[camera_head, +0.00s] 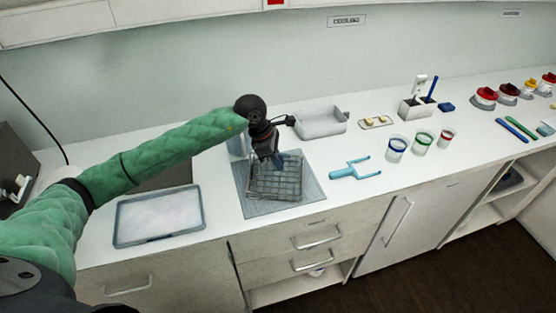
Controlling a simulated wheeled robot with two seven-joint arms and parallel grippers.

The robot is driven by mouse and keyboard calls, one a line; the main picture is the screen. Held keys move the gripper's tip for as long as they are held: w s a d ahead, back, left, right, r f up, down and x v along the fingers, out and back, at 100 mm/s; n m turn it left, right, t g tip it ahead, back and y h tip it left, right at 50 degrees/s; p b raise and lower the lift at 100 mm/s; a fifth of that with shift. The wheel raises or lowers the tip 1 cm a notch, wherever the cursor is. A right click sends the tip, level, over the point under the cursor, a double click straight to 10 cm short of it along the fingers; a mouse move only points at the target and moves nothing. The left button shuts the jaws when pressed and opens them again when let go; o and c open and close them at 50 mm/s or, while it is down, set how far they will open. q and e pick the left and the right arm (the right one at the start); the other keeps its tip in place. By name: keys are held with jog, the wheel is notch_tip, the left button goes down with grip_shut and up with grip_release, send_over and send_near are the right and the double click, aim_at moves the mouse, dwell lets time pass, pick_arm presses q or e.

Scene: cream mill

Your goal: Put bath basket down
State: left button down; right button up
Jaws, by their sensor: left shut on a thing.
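The bath basket (284,186), a wire mesh basket, is over the grey mat (305,200) on the white counter. I cannot tell whether it touches the mat or hangs just above it. My left gripper (277,160) reaches in from the left above the basket's back edge, pointing down, and is shut on the basket. Its fingertips are small and partly hidden by the gripper body. My right gripper is not in view.
A tray with pale contents (160,216) lies left of the mat. A light-blue forked tool (350,170) lies to the right. A grey metal pan (320,122) stands behind. Coloured-rim cups (396,148) stand further right. The front counter strip right of the mat is clear.

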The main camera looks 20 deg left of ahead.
pick_arm(q)
jog(key=c, duration=1.5)
grip_release()
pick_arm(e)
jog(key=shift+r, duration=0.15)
pick_arm(q)
jog(key=shift+r, duration=0.1)
jog(key=shift+a, duration=0.1)
jog(key=shift+a+r, duration=0.1)
jog(key=shift+r, duration=0.15)
jog(key=shift+a+r+b, duration=0.2)
jog(key=shift+r+b, duration=0.35)
jog(key=b+v, duration=0.4)
jog(key=v, duration=0.5)
jog(key=shift+s+r, duration=0.1)
jog(key=shift+s, duration=0.05)
jog(key=shift+a+r, duration=0.15)
jog(key=shift+r, duration=0.3)
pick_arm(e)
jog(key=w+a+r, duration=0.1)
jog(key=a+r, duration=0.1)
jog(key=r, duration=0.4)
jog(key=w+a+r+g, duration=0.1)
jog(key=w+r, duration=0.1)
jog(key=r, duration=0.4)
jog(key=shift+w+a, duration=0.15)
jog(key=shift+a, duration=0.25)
